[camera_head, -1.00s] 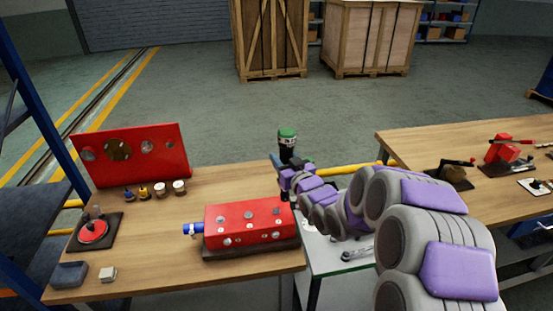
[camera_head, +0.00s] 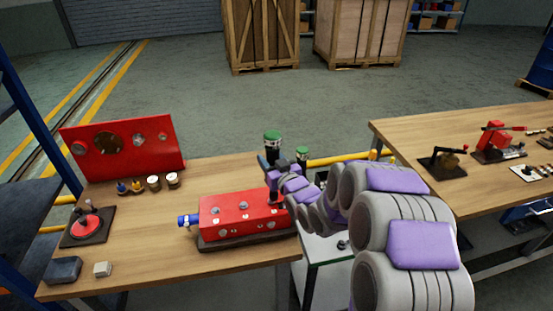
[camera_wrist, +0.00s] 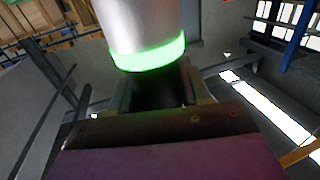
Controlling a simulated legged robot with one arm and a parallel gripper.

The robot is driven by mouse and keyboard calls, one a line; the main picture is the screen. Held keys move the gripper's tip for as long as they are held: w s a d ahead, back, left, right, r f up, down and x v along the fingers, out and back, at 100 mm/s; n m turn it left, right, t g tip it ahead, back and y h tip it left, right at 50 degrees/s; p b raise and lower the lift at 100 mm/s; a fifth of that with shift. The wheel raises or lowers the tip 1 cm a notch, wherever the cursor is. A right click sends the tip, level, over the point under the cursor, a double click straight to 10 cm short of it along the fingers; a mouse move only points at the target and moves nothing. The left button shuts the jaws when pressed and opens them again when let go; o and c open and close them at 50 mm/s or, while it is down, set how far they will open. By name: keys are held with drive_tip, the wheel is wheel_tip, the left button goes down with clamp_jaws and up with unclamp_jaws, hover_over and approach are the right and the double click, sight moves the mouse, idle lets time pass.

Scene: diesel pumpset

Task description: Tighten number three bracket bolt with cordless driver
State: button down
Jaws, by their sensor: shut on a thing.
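My gripper (camera_head: 270,172) is shut on the cordless driver, a dark body with a green top (camera_head: 272,141), held upright over the right end of the red block. In the wrist view, a pale cylinder with a glowing green ring (camera_wrist: 148,52) rises from between the jaws (camera_wrist: 155,95). The red block (camera_head: 228,214) lies on a dark base on the left bench, with several pale bolts (camera_head: 246,208) on its top and front. I cannot tell which bolt is number three.
A second green-topped item (camera_head: 302,153) stands behind my wrist, by a yellow rail (camera_head: 340,158). A red panel (camera_head: 125,147) stands at the back of the left bench, with small knobs before it. A white-topped cart (camera_head: 325,248) is under my arm.

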drive_tip(key=shift+s+a+r, duration=0.1)
drive_tip(key=shift+r, duration=0.05)
drive_tip(key=shift+d, duration=0.55)
drive_tip(key=shift+a+f, duration=0.2)
drive_tip(key=shift+a, duration=0.6)
drive_tip(key=shift+d+f, duration=0.3)
idle(1.3)
